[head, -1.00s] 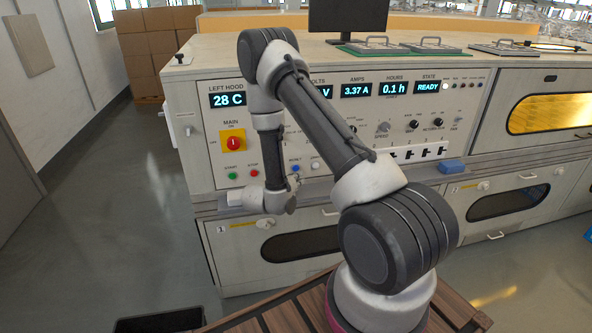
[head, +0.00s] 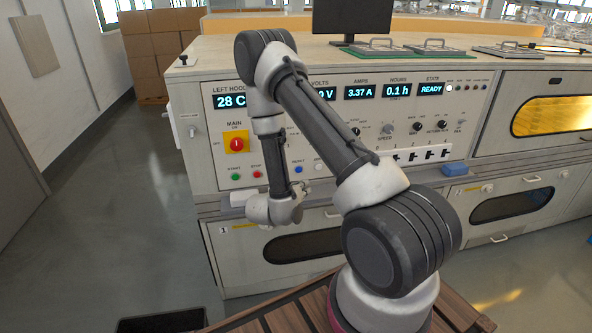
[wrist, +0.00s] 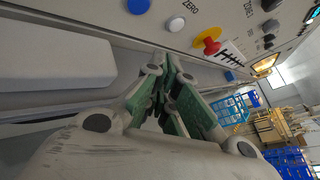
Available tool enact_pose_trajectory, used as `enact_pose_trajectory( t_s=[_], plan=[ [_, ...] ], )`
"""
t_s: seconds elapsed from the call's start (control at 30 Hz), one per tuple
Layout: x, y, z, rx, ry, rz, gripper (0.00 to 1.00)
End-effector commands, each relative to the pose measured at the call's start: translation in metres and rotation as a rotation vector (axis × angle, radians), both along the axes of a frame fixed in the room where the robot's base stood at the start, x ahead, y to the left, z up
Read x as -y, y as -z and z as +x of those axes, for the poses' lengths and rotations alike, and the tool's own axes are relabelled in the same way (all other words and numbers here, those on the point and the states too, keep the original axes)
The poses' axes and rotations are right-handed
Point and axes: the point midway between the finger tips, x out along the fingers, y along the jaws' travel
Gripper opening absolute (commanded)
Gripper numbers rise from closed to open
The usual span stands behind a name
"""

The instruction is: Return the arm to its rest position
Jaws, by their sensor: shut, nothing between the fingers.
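My arm reaches forward over the wooden deck toward the console (head: 205,135). The forearm slopes up to the left, and the last link hangs down before the console's lower left front. In the wrist view, my gripper (wrist: 166,78) has its green-padded fingers together, with nothing held between them. It is beside the console's front face, below a row of buttons. In the head view the fingers are too small and too much covered by the wrist to make out clearly.
The panel carries a red main switch (head: 237,144), a green button (head: 236,177), a red button (head: 257,174) and a blue button (head: 298,169). A blue block (head: 455,169) sits on the ledge to the right. Open floor (head: 120,210) lies left of the console.

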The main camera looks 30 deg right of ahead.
Motion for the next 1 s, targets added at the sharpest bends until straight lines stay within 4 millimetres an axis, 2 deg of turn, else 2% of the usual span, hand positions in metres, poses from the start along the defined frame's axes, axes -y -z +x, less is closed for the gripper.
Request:
enact_pose_trajectory(
  t_s=[0.27,0.37,0.5,0.57,0.73,0.87,1.0],
  plan=[
    [0.001,0.003,-0.002,0.008,0.016,0.018,0.0],
    [0.016,0.005,-0.019,0.011,0.113,0.026,0.0],
    [0.047,0.001,-0.067,0.027,0.355,0.024,0.0],
    [0.058,-0.015,-0.086,0.069,0.478,0.029,0.0],
    [0.075,-0.075,-0.136,0.261,0.843,0.085,0.0],
    [0.07,-0.12,-0.173,0.44,1.116,0.178,0.0],
    [0.05,-0.161,-0.21,0.648,1.409,0.333,0.0]
  ],
)
